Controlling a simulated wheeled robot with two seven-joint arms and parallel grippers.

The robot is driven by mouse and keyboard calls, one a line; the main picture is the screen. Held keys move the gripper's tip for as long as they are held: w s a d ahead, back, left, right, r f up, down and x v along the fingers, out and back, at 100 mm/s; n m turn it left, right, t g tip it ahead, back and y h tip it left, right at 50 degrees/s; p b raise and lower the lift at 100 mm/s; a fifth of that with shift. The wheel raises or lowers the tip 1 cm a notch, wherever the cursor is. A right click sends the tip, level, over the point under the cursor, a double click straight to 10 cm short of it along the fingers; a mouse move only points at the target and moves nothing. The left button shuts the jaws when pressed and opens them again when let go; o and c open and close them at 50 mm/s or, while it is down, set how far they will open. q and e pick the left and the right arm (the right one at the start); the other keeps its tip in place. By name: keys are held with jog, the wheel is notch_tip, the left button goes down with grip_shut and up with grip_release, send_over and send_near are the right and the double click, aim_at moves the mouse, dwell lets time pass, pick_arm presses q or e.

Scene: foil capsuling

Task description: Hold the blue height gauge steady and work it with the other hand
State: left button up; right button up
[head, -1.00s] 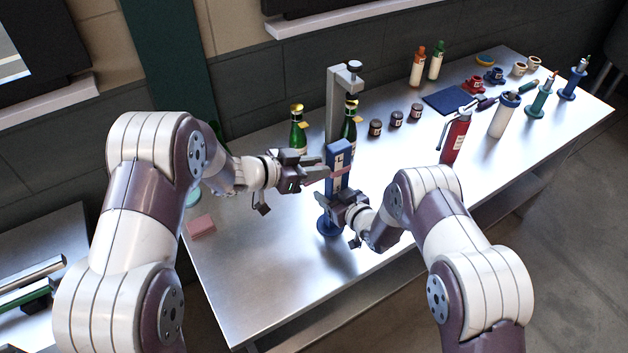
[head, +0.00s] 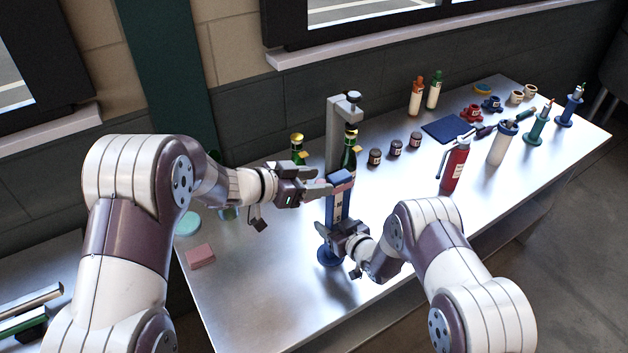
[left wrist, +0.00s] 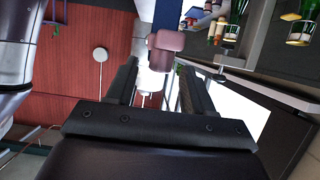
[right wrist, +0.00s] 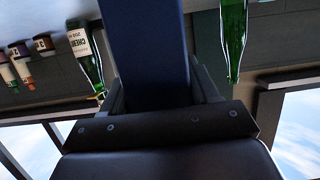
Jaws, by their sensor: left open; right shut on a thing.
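The blue height gauge (head: 331,256) stands upright near the table's front edge on a round blue base. My right gripper (head: 336,231) is shut on its lower column, and the blue column (right wrist: 150,45) fills the space between the fingers in the right wrist view. My left gripper (head: 328,189) is open at the upper part of the gauge and hides its label. A pinkish block (head: 344,187) lies across the gauge at the left fingertips. The block (left wrist: 166,40) shows just beyond the open fingers in the left wrist view; contact cannot be told.
A grey stand (head: 337,125) rises behind the gauge, with green bottles (head: 297,143) beside it. Several small dark jars (head: 396,147) and a red bottle (head: 455,167) stand to the right. A pink block (head: 200,256) lies at left.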

pick_arm(q)
jog(key=v, duration=1.1)
jog(key=shift+s+a+r, duration=0.2)
jog(key=shift+a, duration=0.1)
pick_arm(e)
jog(key=o, duration=1.5)
